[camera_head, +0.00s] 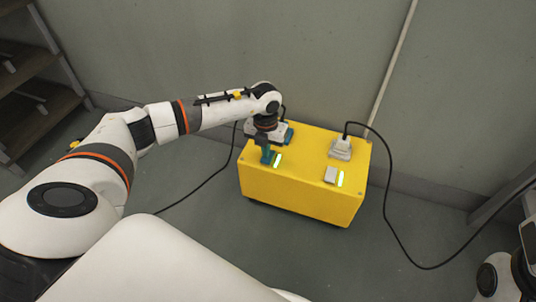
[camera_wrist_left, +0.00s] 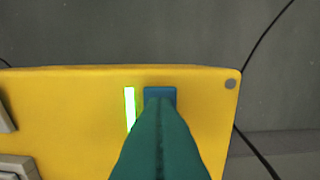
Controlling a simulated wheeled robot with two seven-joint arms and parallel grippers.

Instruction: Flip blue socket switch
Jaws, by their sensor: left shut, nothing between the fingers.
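The blue switch (camera_wrist_left: 160,91) shows in the left wrist view as a small blue rectangle on top of the yellow box (camera_wrist_left: 70,110). My left gripper (camera_wrist_left: 160,102) is shut and empty, its teal fingers over the switch and hiding most of it. I cannot tell whether the tips touch it. A lit green strip (camera_wrist_left: 130,107) lies beside the switch. In the head view the left gripper (camera_head: 267,157) points down at the left part of the yellow box (camera_head: 295,190). A blue part (camera_head: 289,133), probably the blue plug, shows behind the gripper.
A grey plug (camera_head: 341,148) with a black cable sits at the box's right, with a grey switch (camera_head: 330,174) and a lit green strip (camera_head: 340,179) before it. Cables run across the floor on both sides. A wall stands behind; a shelf (camera_head: 35,90) is at far left.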

